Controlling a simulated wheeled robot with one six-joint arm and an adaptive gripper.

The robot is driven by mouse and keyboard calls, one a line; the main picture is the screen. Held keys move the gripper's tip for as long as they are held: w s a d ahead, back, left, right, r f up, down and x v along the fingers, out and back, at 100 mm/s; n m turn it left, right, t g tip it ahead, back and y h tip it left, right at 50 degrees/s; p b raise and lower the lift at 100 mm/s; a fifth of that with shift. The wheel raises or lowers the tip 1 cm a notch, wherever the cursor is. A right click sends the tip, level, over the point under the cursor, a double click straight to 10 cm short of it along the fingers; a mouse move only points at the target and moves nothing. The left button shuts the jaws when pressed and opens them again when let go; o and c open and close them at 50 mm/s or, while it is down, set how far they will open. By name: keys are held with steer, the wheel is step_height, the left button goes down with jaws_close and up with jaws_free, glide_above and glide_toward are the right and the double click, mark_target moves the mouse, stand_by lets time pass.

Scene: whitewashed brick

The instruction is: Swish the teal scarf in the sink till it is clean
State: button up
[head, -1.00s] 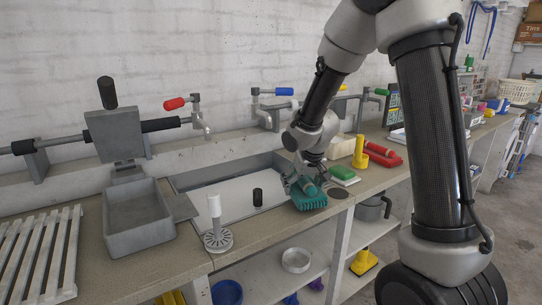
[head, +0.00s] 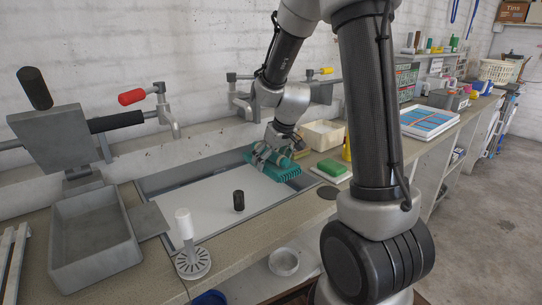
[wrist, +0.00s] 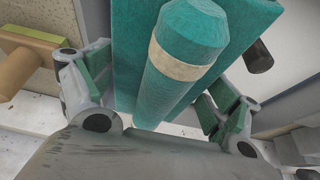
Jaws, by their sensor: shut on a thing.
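The teal scarf (head: 284,175) is a folded bundle with a roll on top and a pale band around the roll. My gripper (head: 274,150) is shut on it at the far right end of the sink (head: 172,181). In the wrist view the scarf (wrist: 190,45) fills the upper middle, its roll between the two fingers of my gripper (wrist: 165,85). The sink is a long grey basin with a pale, flat surface inside. The scarf's underside is hidden, so I cannot tell whether it touches that surface. No marks on the scarf are clear.
A black upright plug handle (head: 238,201) stands in the sink. A white-handled drain piece (head: 187,230) stands at the front edge. Right of the sink are a green-topped sponge (head: 332,167) and a cream tub (head: 322,134). A red-handled tap (head: 165,105) stands behind.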

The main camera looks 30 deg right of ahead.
step_height(320, 180, down, 17)
steer(key=shift+s+f, duration=0.15)
steer(key=shift+f, duration=0.05)
stand_by(0.7)
stand_by(0.4)
steer(key=shift+w+a+r, duration=0.1)
steer(key=shift+w+a, duration=0.1)
steer(key=shift+w, duration=1.1)
steer(key=shift+w+a+r, duration=0.1)
steer(key=shift+w+a, duration=0.1)
steer(key=shift+w, duration=1.05)
steer(key=shift+s+d, duration=0.25)
steer(key=shift+s, duration=0.95)
steer(key=shift+s+d, duration=0.2)
steer(key=shift+s, duration=1)
steer(key=shift+f, duration=0.1)
